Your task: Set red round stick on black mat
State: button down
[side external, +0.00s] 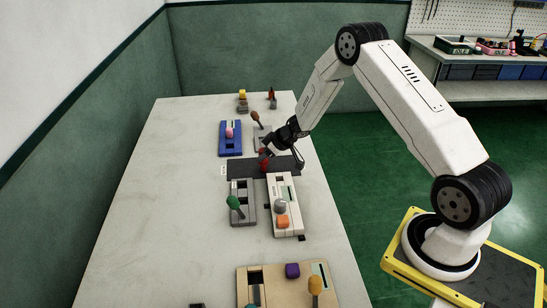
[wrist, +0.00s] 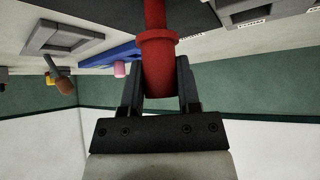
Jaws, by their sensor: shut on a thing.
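A red round stick (wrist: 158,60) with a raised collar is between the two fingers of my gripper (wrist: 158,85) in the wrist view. My gripper (side external: 267,153) is shut on it. In the side view the red stick (side external: 264,163) shows just below the fingers, over the black mat (side external: 243,168). The mat is a dark strip lying across the table. The stick's lower end appears at or close to the mat; I cannot tell whether it touches.
A blue fixture (side external: 230,146) with a pink piece stands behind the mat. In front are a grey fixture (side external: 243,215) with a green stick and a white fixture (side external: 287,222) with grey and orange pieces. A tan board (side external: 275,287) is nearest. The table's left side is clear.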

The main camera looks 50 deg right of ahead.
jog(key=shift+f, duration=0.15)
jog(key=shift+c, duration=1.2)
grip_release()
jog(key=v, duration=0.7)
jog(key=shift+s+r, duration=0.25)
jog(key=shift+r, duration=0.05)
jog(key=shift+d, duration=0.1)
